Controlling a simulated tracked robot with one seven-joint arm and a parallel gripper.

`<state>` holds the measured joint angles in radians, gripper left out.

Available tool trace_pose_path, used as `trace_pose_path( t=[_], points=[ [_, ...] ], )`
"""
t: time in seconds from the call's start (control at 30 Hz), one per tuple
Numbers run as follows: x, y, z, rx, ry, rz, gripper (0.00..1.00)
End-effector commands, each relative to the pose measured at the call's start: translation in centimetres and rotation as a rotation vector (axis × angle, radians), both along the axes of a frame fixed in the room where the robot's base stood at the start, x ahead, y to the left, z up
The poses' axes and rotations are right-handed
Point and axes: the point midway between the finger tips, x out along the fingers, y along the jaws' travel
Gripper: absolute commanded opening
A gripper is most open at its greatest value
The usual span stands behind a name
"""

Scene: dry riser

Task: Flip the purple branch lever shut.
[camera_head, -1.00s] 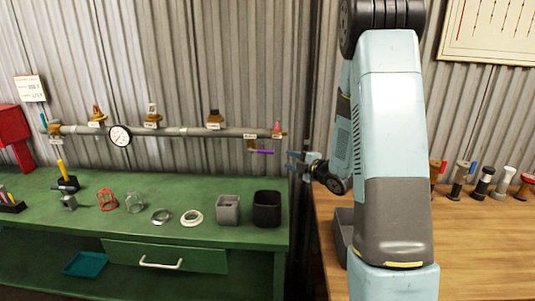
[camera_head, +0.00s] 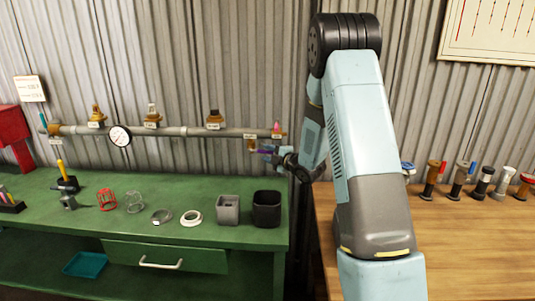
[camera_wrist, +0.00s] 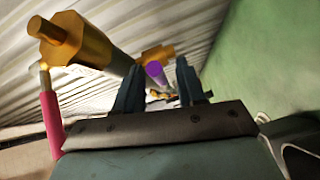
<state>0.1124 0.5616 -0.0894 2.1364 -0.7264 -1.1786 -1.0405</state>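The purple branch lever (camera_head: 265,152) sits below the right end of the horizontal grey pipe (camera_head: 190,131), next to a small brass valve. In the wrist view the purple lever (camera_wrist: 154,70) points toward the camera, end on, between the two finger tips. My gripper (camera_head: 272,155) is at the lever in the head view, and in the wrist view my gripper (camera_wrist: 158,78) has its dark fingers apart, one on each side of the lever. Whether a finger touches the lever cannot be told. The lever's far part is hidden.
A pink-handled lever (camera_wrist: 52,122) and a large brass fitting (camera_wrist: 75,40) are close on the left in the wrist view. The green bench (camera_head: 130,225) lies below, holding grey and black bins. A wooden bench (camera_head: 475,240) stands at right.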

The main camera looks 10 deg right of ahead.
Motion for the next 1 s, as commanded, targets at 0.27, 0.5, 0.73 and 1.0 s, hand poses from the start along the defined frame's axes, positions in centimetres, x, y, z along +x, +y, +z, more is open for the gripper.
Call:
trace_pose_path(
  t=[0.27,0.5,0.73,1.0],
  points=[
    [1.35,0.67,-0.09,0.001,0.0,-0.001,0.39],
    [1.37,0.7,-0.11,0.001,0.001,-0.001,0.39],
    [1.35,0.71,-0.1,0.001,0.0,0.0,0.17],
    [1.34,0.72,-0.12,0.001,0.0,0.0,0.0]
  ],
)
